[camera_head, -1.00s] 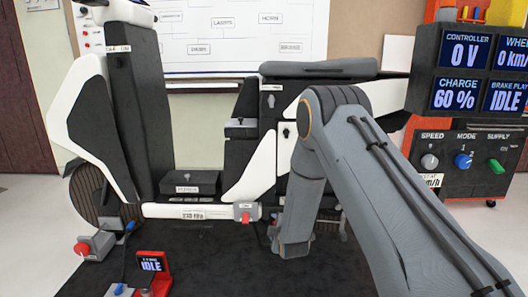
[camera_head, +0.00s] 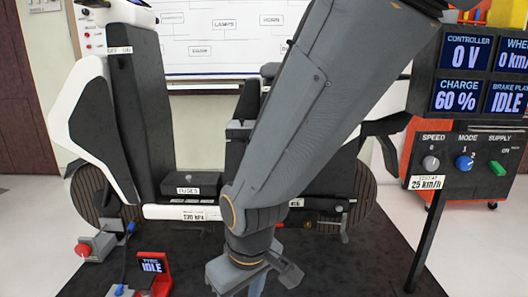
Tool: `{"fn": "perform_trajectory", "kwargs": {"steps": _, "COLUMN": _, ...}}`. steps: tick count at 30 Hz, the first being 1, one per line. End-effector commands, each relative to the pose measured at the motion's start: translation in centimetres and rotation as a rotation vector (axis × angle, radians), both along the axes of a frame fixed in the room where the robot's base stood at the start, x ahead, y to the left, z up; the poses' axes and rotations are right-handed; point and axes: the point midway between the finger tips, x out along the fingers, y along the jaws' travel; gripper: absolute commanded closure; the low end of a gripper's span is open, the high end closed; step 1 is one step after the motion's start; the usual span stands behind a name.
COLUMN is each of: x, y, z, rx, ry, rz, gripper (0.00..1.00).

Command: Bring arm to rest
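My grey arm (camera_head: 310,110) reaches from the top right down across the middle of the head camera view. Its wrist bends downward at the lower middle. My gripper (camera_head: 258,282) is at the bottom edge, over the dark mat and in front of the scooter rig. Its fingertips are cut off by the frame, so I cannot tell whether it is open or shut. No held object can be made out.
The black and white scooter rig (camera_head: 135,110) stands behind the arm, partly hidden by it. A control panel (camera_head: 465,160) stands at the right. Dark mat (camera_head: 350,268) lies bare at the lower right.

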Motion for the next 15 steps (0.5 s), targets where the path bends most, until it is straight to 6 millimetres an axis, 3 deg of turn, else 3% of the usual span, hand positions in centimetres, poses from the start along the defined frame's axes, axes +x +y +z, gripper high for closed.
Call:
{"fn": "perform_trajectory", "kwargs": {"steps": 3, "x": -3.7, "y": -1.2, "z": 0.9, "rx": -0.026, "ry": 0.062, "rz": -0.045, "gripper": 0.54}}
{"fn": "perform_trajectory", "kwargs": {"steps": 8, "x": -7.9, "y": -3.1, "z": 1.9, "rx": -0.067, "ry": 0.134, "rz": -0.107, "gripper": 0.54}}
{"fn": "perform_trajectory", "kwargs": {"steps": 15, "x": -6.8, "y": -4.9, "z": 5.3, "rx": -0.066, "ry": 0.132, "rz": -0.177, "gripper": 0.54}}
